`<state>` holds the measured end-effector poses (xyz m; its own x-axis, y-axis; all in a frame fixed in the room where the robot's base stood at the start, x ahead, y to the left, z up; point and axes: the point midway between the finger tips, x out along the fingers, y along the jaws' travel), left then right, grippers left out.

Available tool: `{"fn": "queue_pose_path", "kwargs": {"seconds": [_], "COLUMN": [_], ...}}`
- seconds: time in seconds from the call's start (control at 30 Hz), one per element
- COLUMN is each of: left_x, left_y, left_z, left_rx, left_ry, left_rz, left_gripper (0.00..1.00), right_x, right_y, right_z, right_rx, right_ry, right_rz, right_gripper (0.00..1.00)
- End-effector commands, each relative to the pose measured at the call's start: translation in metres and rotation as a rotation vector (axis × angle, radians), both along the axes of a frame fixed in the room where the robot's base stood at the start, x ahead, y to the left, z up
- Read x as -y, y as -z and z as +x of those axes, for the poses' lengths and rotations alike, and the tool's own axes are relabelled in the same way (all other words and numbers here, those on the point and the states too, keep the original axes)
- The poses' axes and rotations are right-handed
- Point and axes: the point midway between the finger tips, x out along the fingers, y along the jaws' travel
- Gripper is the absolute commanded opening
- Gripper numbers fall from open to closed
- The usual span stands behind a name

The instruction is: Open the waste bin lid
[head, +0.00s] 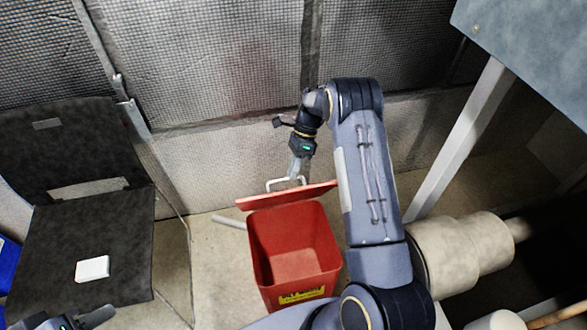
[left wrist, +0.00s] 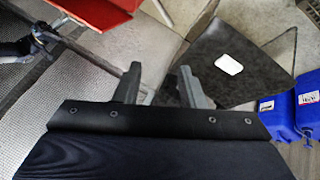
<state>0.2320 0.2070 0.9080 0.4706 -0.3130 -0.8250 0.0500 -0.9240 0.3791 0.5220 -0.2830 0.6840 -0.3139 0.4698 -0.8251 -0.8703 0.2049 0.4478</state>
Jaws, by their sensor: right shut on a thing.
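The red waste bin (head: 292,262) stands on the floor in the middle of the head view, with a yellow label on its front. Its inside shows. The red lid (head: 285,197) is raised at the bin's far edge, seen nearly edge-on. A pale handle (head: 271,184) rises from the lid. My right gripper (head: 295,172) points down at the handle and is shut on it. My left gripper (head: 88,321) is partly in view at the lower left, away from the bin. In the left wrist view its two fingers (left wrist: 160,82) are apart with nothing between them. A red part shows at that view's top left.
A dark chair-like panel (head: 95,235) with a white block (head: 92,269) on it stands at the left. Blue containers (left wrist: 282,118) stand beyond it. A mesh wall (head: 215,60) is behind the bin. A metal post (head: 460,140) and a pale pipe (head: 470,248) are at the right.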

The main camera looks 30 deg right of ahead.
Motion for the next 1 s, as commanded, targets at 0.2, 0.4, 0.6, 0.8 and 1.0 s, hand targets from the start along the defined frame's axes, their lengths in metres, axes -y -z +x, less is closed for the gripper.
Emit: {"fn": "queue_pose_path", "kwargs": {"seconds": [0.2,0.4,0.6,0.8,1.0], "left_x": [0.000,0.000,0.006,0.026,0.051], "left_y": [0.001,0.001,0.002,0.009,0.026], "left_z": [0.000,0.000,0.011,0.041,0.078], "left_rx": [0.000,-0.002,-0.095,-0.340,-0.626], "left_ry": [0.000,0.000,-0.039,-0.158,-0.310], "left_rz": [0.000,-0.002,-0.066,-0.233,-0.408], "left_gripper": [0.36,0.27,0.01,0.00,0.00], "right_x": [0.000,0.000,0.000,0.000,0.000], "right_y": [0.005,0.005,0.005,0.006,0.006], "right_z": [0.000,0.000,0.000,0.000,0.000], "right_rx": [0.002,0.002,0.002,0.002,0.002], "right_ry": [0.002,0.002,0.002,0.002,0.002], "right_rz": [-0.004,-0.004,-0.004,-0.004,-0.004], "right_gripper": [0.00,0.00,0.00,0.00,0.00]}}
